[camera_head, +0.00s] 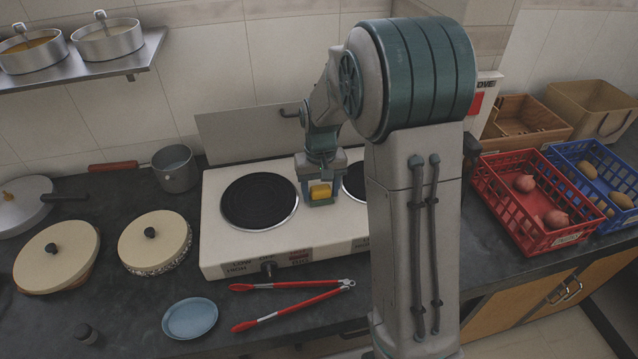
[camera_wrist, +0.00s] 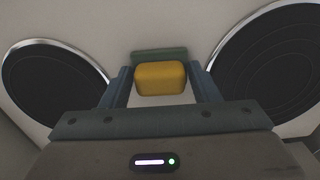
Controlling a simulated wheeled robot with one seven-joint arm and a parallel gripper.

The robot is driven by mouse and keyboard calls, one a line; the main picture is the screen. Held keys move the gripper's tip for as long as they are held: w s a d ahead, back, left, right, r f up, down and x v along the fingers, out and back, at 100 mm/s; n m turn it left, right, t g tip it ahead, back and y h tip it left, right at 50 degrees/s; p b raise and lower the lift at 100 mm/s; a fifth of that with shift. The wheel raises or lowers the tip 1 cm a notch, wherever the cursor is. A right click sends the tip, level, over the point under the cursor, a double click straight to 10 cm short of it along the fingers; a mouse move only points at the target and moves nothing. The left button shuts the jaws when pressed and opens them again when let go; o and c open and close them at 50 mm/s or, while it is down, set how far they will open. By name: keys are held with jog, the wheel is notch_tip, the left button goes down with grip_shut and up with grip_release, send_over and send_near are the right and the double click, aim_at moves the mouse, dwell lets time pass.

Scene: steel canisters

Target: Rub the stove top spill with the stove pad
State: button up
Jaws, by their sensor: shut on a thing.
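The stove (camera_head: 225,250) is a cream two-burner top on the dark counter. Its left burner (camera_head: 259,202) is clear to see; the right burner (camera_head: 354,180) is partly hidden by my arm. My gripper (camera_head: 320,192) is over the stove top between the two burners, shut on the yellow stove pad (camera_head: 320,191). In the wrist view the pad (camera_wrist: 160,78) sits between the fingers, with a burner (camera_wrist: 50,80) on each side. A green piece shows just behind the pad. I see no spill; it may be hidden under the pad or gripper. I cannot tell whether the pad touches the stove.
Red tongs (camera_head: 290,287) and a blue dish (camera_head: 190,318) lie in front of the stove. A small pot (camera_head: 176,176) and a lidded pan (camera_head: 155,262) stand at its left. A red crate (camera_head: 500,205) and a blue crate (camera_head: 625,215) stand right.

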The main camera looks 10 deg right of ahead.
aim_at(328, 225)
jog(key=shift+s+b, duration=0.4)
jog(key=shift+s, duration=1.75)
jog(key=shift+s+f+b, duration=0.2)
jog(key=shift+s+b, duration=0.15)
jog(key=shift+s, duration=1.45)
jog(key=shift+r+p, duration=2.3)
jog(key=shift+r, duration=0.8)
jog(key=shift+w, duration=0.1)
notch_tip(328, 225, up, 3)
jog(key=shift+p, duration=1.15)
